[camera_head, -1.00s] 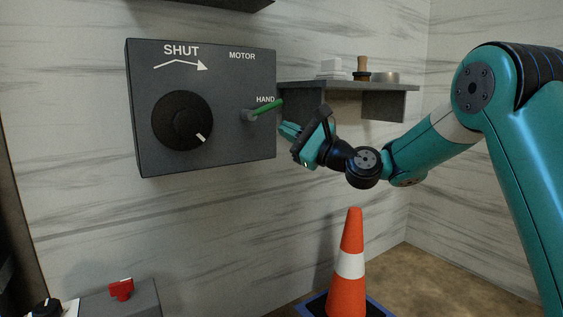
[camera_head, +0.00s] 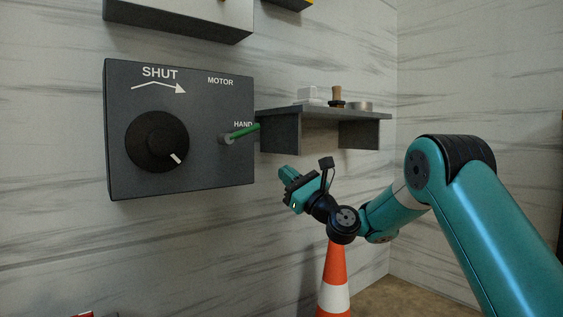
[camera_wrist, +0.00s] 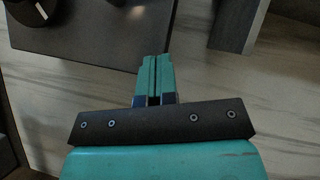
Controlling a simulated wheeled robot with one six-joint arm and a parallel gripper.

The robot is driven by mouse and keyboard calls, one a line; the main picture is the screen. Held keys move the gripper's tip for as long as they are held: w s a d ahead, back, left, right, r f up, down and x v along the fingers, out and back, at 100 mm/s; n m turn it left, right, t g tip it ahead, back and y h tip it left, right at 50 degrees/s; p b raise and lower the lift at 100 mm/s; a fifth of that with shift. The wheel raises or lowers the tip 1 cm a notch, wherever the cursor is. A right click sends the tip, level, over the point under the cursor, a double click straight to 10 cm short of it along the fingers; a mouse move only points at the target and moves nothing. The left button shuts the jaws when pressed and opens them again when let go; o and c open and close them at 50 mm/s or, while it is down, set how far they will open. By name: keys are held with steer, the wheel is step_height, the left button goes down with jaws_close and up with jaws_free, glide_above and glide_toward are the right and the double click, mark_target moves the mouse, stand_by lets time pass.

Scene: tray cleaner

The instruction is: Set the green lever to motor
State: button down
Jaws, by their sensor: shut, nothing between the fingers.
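The green lever (camera_head: 244,131) sticks out from a grey pivot on the dark wall box (camera_head: 200,178). It points right and slightly up, at the HAND label; the MOTOR label (camera_head: 220,81) is higher on the box. My gripper (camera_head: 284,173) is shut and empty, below and to the right of the lever and apart from it. In the wrist view my closed fingers (camera_wrist: 155,62) point toward the lower edge of the box (camera_wrist: 85,40). The green part of the lever is not clearly visible there.
A black knob (camera_head: 157,142) sits left on the box under the SHUT label. A grey shelf (camera_head: 325,114) with small items is right of the box, above my gripper. An orange cone (camera_head: 334,275) stands below. Another grey box (camera_head: 180,22) hangs above.

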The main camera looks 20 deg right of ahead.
mark_target(241, 132)
steer(key=w+a+r+p, duration=0.5)
steer(key=w+r+p, duration=0.1)
steer(key=r+p, duration=0.2)
steer(key=shift+w+a+r+p, duration=0.15)
steer(key=shift+w+p, duration=0.2)
steer(key=shift+p, duration=0.1)
steer(key=shift+a+r, duration=0.1)
